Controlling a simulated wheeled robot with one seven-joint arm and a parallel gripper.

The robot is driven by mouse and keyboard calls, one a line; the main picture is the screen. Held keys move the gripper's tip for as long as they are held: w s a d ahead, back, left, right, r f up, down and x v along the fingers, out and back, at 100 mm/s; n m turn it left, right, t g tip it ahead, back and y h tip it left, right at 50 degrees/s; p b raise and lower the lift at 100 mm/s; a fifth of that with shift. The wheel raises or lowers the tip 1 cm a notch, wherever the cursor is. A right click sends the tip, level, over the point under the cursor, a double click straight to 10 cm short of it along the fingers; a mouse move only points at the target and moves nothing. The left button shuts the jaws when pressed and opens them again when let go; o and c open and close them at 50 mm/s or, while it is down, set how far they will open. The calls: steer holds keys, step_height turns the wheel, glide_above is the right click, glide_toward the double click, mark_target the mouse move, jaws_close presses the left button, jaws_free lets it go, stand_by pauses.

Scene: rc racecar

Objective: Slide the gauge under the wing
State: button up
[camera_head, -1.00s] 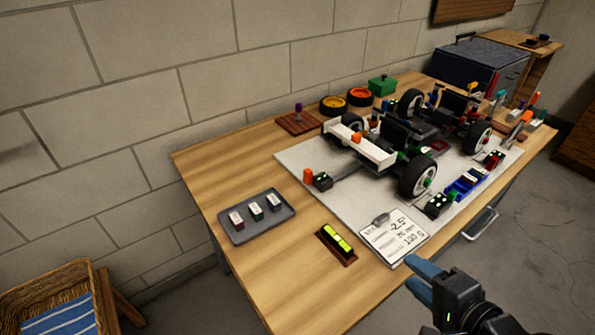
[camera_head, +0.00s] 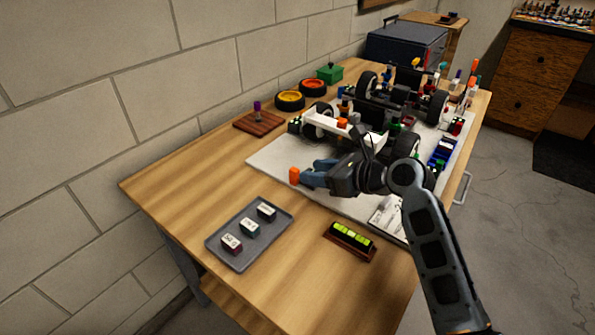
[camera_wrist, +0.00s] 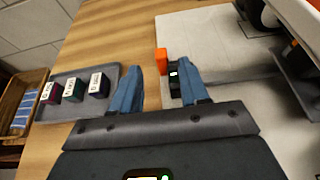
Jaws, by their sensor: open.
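What looks like the gauge has an upright orange block (camera_head: 294,176) at the left edge of the white board, with a small black block beside it in the wrist view (camera_wrist: 173,74). A flat grey strip (camera_wrist: 235,74) runs from there toward the car. The car's white wing (camera_head: 320,126) is beyond my gripper in the head view; a white edge shows top right in the wrist view (camera_wrist: 303,18). My gripper (camera_head: 311,171) is open and empty. In the wrist view the orange block shows between its fingertips (camera_wrist: 158,66); the right finger partly hides the black block. Contact cannot be told.
A grey tray (camera_head: 214,246) with three small labelled blocks lies at the front left. A yellow-green level (camera_head: 352,236) lies near the front edge. A white card (camera_head: 385,214) is partly hidden by my arm. Bare wood (camera_head: 180,180) lies left of the board.

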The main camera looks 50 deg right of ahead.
mark_target(296, 169)
steer(key=x, duration=0.4)
steer(key=shift+w+f, duration=0.15)
steer(key=shift+w, duration=0.25)
jaws_close()
stand_by(0.4)
